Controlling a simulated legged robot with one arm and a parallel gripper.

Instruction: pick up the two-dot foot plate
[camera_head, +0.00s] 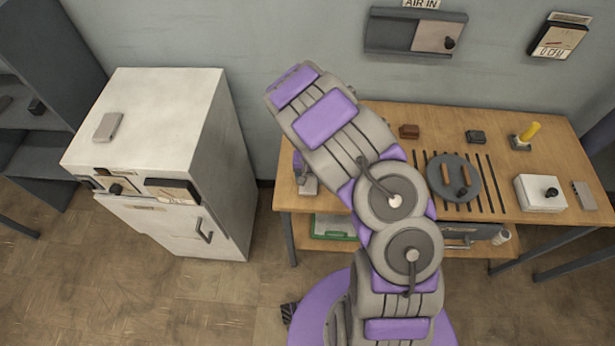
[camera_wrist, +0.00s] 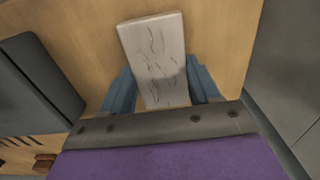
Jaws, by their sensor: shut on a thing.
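A pale grey, scratched flat plate (camera_wrist: 158,58) stands out between the two blue fingers of my gripper (camera_wrist: 166,90) in the wrist view. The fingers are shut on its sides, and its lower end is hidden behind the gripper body. No dots show on its visible face, so I cannot tell its marking. In the head view my gripper (camera_head: 303,172) is at the left end of the workbench, partly hidden by my arm, with the plate (camera_head: 308,186) at its tip. I cannot tell whether the plate touches the bench.
The wooden workbench (camera_head: 550,130) bears a brown block (camera_head: 409,131), a dark block (camera_head: 476,137), a yellow-handled piece (camera_head: 529,132), a round dark plate (camera_head: 440,175), a white box (camera_head: 541,192) and a grey plate (camera_head: 584,195). A white cabinet (camera_head: 225,150) stands left, with a grey plate (camera_head: 108,127) on top.

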